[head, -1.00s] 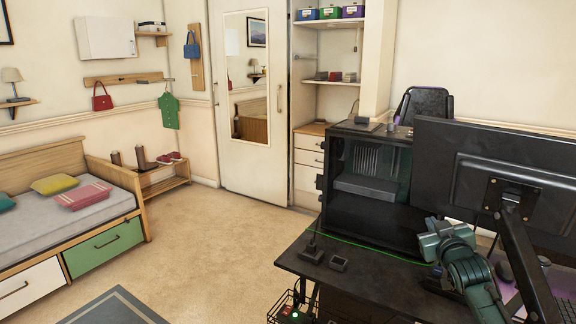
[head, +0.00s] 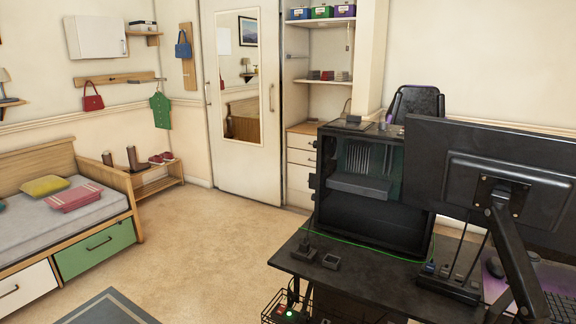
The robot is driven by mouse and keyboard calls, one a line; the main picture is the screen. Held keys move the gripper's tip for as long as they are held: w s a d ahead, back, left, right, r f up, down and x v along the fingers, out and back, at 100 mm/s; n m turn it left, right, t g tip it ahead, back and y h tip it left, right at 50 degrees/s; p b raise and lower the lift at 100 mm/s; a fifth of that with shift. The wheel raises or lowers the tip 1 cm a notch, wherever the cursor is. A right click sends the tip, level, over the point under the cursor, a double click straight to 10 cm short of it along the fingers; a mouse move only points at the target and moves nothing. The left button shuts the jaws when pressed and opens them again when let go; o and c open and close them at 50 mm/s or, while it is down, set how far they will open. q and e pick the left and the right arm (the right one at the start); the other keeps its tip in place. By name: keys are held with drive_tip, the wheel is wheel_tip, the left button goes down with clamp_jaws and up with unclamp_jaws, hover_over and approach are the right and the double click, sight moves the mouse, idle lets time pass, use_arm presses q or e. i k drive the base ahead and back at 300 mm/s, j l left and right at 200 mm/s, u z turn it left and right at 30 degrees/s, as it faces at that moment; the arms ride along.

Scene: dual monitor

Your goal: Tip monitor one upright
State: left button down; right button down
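A black monitor (head: 487,181), seen from behind, is at the right, cut off by the picture's edge. It is mounted on a black monitor arm (head: 513,251) over the dark desk (head: 372,285). Its top edge slopes down to the right in the picture. I cannot tell whether this is monitor one, and no second monitor shows clearly. Its screen side is hidden. Neither of my grippers is in view.
An open-sided black PC case (head: 371,190) stands on the desk left of the monitor. A black strip with upright parts (head: 448,287) lies near the monitor arm, beside a keyboard (head: 558,306). A chair (head: 417,101) is behind.

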sight(452, 168)
drive_tip(key=z, duration=1.35)
